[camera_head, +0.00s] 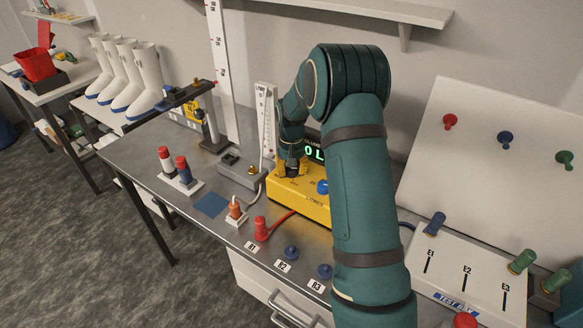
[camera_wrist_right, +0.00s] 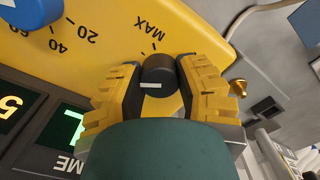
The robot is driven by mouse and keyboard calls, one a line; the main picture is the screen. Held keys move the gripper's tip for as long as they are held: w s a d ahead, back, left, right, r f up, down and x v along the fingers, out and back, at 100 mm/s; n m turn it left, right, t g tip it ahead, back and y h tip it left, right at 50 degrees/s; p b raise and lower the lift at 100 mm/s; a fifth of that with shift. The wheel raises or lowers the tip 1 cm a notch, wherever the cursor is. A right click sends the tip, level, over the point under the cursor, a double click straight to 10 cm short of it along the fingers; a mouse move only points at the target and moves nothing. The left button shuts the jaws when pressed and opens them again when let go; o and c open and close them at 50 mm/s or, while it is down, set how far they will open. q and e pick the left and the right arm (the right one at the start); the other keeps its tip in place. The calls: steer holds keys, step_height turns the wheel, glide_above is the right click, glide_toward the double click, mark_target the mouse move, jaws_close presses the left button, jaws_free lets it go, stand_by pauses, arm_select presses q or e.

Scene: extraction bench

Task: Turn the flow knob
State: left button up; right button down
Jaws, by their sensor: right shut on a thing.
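The flow knob (camera_wrist_right: 158,76) is a black round knob with a white pointer line, on the yellow unit next to a printed scale that reads MAX. My right gripper (camera_wrist_right: 155,90) is shut on it, with a yellow finger on each side. In the head view my right gripper (camera_head: 292,170) reaches down onto the top of the yellow unit (camera_head: 305,204), and the knob is hidden there. The unit's display (camera_head: 314,151) shows green digits, partly covered by my right arm. My left gripper is not in view.
A blue knob (camera_head: 323,187) with its own scale is close to the right of the gripper. A grey block (camera_head: 240,173) and a tall white scale (camera_head: 268,118) stand to the left.

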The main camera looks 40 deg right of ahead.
mark_target(292, 169)
steer(key=shift+s+f+m, duration=0.1)
steer(key=shift+f+m, duration=0.05)
steer(key=shift+m, duration=0.45)
steer(key=c, duration=0.6)
jaws_free()
steer(key=shift+o, duration=0.2)
steer(key=shift+r, duration=0.6)
step_height(292, 169, up, 11)
